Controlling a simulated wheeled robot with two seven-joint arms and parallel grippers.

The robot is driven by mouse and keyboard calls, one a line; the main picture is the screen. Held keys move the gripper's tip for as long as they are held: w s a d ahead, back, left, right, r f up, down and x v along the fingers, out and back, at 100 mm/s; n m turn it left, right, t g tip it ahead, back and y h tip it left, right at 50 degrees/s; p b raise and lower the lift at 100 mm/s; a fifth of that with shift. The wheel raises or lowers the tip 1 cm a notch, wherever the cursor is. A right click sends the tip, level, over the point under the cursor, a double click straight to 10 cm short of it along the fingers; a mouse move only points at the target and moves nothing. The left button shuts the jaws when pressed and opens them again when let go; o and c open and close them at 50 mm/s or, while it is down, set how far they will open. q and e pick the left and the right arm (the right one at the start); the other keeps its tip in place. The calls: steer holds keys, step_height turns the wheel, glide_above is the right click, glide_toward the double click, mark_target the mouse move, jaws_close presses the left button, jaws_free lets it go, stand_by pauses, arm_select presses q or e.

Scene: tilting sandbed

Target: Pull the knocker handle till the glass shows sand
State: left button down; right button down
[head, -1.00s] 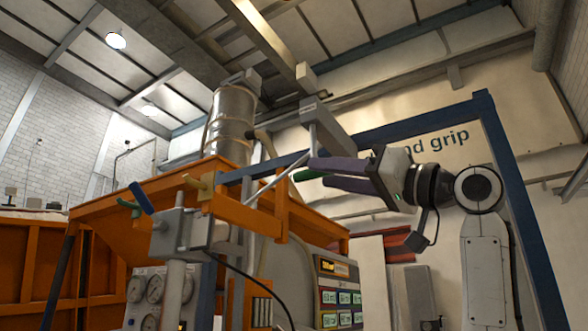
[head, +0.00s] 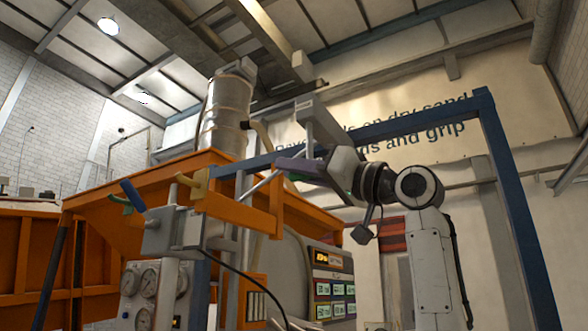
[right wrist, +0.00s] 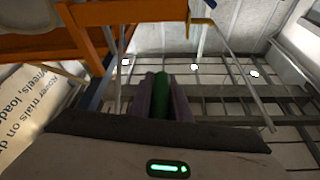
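In the right wrist view the green handle (right wrist: 161,94) lies lengthwise between the purple fingers of my right gripper (right wrist: 163,82). The fingers lie close along both sides, but I cannot tell whether they press on it. My left gripper is not in view. I cannot make out a glass with sand.
The orange sandbed (head: 130,185) fills the left, with a metal drum (head: 226,115) above it. A blue frame (head: 512,190) stands right of my right arm. A blue-handled lever (head: 133,194) is at left.

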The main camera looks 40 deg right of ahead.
step_height(320, 180, down, 5)
steer(key=b, duration=0.3)
steer(key=shift+w+a+f+b, duration=0.1)
steer(key=shift+w+b, duration=0.05)
steer(key=shift+b, duration=0.25)
steer(key=c, duration=1.7)
jaws_free()
steer(key=shift+c, duration=0.2)
steer(key=shift+o, duration=0.5)
steer(key=shift+s, duration=0.2)
